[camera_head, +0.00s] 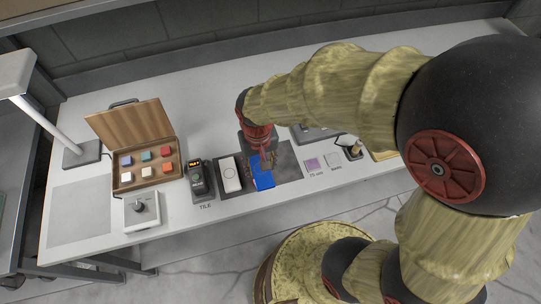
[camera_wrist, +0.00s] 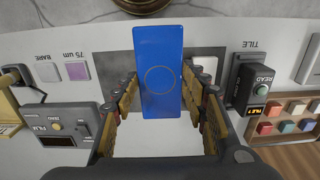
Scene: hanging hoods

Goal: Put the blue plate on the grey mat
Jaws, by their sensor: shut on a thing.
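The blue plate (camera_wrist: 158,75) is a flat rectangle with a thin ring marked on its face. My gripper (camera_wrist: 160,108) is shut on it, with a finger at each long side in the wrist view. In the head view the blue plate (camera_head: 263,180) shows below my gripper (camera_head: 262,160), over the left part of the grey mat (camera_head: 288,164). The grey mat also shows left of the plate in the wrist view (camera_wrist: 114,68). I cannot tell whether the plate touches the mat; the plate hides part of it.
A white tile (camera_head: 230,174) lies on a dark pad just left of the plate. A handheld reader (camera_head: 198,180), a knob box (camera_head: 141,210) and an open wooden case (camera_head: 146,175) of coloured blocks stand further left. Small purple (camera_head: 312,164) and white squares lie right.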

